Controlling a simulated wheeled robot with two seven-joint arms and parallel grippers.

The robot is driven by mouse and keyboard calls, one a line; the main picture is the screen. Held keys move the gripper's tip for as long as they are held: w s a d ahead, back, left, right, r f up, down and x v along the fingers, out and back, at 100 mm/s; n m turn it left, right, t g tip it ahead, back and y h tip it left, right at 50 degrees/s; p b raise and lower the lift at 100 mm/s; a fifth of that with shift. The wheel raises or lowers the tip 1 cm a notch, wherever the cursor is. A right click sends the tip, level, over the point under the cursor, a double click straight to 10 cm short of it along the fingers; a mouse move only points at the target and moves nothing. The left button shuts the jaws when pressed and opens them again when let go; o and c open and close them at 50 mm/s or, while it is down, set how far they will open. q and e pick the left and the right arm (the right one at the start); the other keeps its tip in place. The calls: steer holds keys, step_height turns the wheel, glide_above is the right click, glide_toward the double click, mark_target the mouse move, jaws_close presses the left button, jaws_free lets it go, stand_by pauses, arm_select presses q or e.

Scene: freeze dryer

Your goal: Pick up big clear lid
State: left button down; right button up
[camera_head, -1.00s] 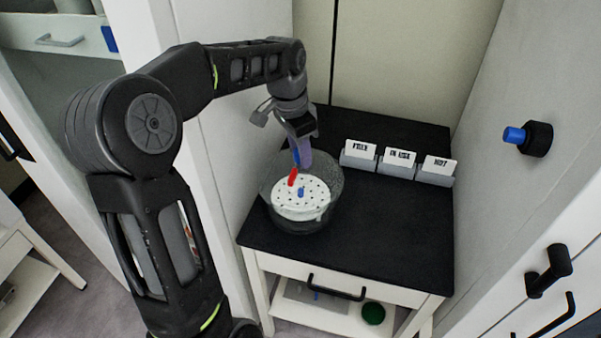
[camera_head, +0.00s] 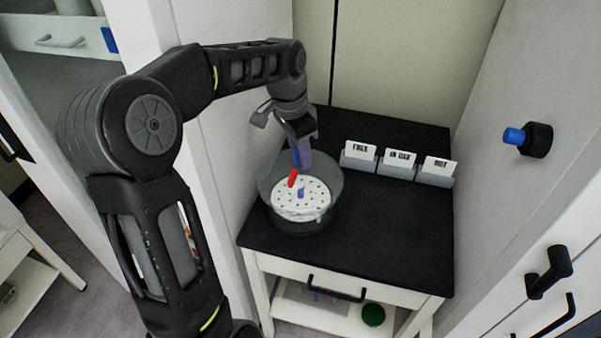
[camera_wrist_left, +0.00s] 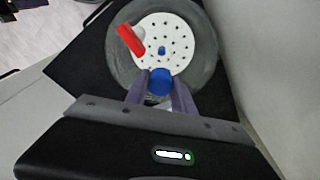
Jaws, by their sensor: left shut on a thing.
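The big clear lid (camera_head: 329,205) is a see-through round cover on the black tabletop, around a white perforated disc (camera_head: 313,203) with a red piece and a small blue knob. In the left wrist view the lid (camera_wrist_left: 118,62) rings the white disc. My left gripper (camera_head: 301,158) points down at the lid's far side. In the left wrist view its purple-grey fingers (camera_wrist_left: 161,88) are shut on a blue round knob (camera_wrist_left: 160,80), which looks like the lid's handle. Whether the lid is clear of the table cannot be told. My right gripper is not in view.
Three label holders with white cards (camera_head: 397,160) stand along the back right of the black table (camera_head: 370,235). A white wall panel with a blue-tipped black knob (camera_head: 530,138) rises at the right. The front right of the tabletop is free.

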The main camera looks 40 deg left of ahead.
arm_select(q)
steer(key=shift+r, duration=0.1)
step_height(320, 180, up, 10)
steer(key=shift+f+b, duration=0.1)
steer(key=shift+b, duration=0.2)
